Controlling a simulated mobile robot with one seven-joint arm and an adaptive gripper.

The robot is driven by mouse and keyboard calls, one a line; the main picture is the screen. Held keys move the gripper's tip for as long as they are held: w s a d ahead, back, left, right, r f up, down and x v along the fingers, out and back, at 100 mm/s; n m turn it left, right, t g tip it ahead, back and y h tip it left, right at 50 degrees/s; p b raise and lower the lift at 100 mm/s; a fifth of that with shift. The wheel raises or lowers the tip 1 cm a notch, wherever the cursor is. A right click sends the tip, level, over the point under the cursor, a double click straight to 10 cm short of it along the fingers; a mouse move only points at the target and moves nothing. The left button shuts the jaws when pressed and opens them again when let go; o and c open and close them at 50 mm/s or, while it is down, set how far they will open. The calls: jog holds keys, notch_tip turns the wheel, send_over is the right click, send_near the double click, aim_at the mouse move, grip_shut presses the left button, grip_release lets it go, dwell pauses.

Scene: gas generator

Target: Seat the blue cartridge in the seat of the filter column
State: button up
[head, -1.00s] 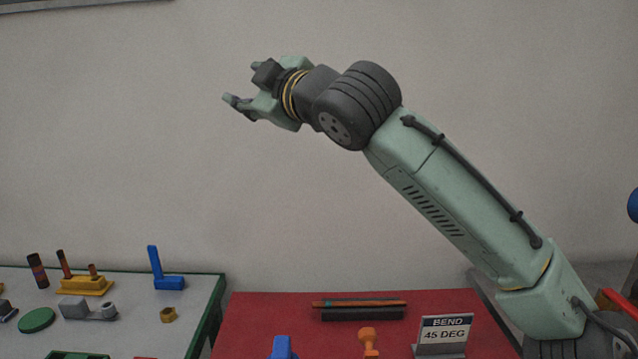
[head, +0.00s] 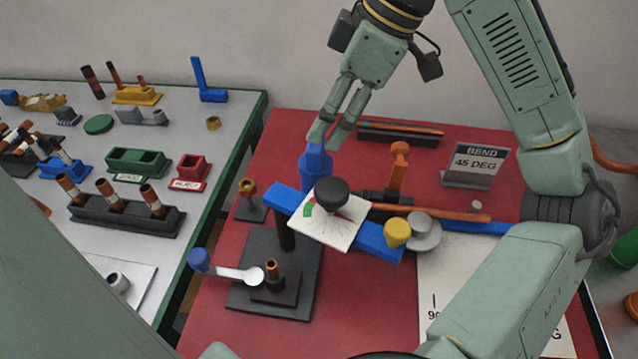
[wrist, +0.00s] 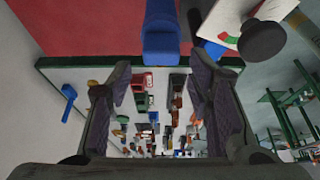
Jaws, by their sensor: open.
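My gripper (head: 329,134) points down over the red-topped table, its fingers open. In the wrist view my gripper (wrist: 163,75) has its two fingers spread wide with nothing held between them. A blue upright piece (head: 316,168) stands just below the fingertips; in the wrist view it shows at the top (wrist: 160,35), roughly midway between the fingers. I cannot tell whether it is the blue cartridge or part of the bending device. Whether the fingertips touch it is unclear. I cannot identify the filter column or its seat with certainty.
The bending device's blue bar (head: 375,240) carries a dial plate (head: 327,225) and black knob (head: 332,194). An orange post (head: 398,165) and "BEND 45 DEG" sign (head: 476,164) stand to the right. The grey table (head: 224,128) at left holds tubes in racks and a blue L-shaped piece (head: 209,86).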

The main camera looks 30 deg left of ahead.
aim_at(316, 149)
jog(key=shift+p+x, duration=0.65)
jog(key=shift+x, duration=2.7)
jog(key=shift+d, duration=0.15)
grip_shut()
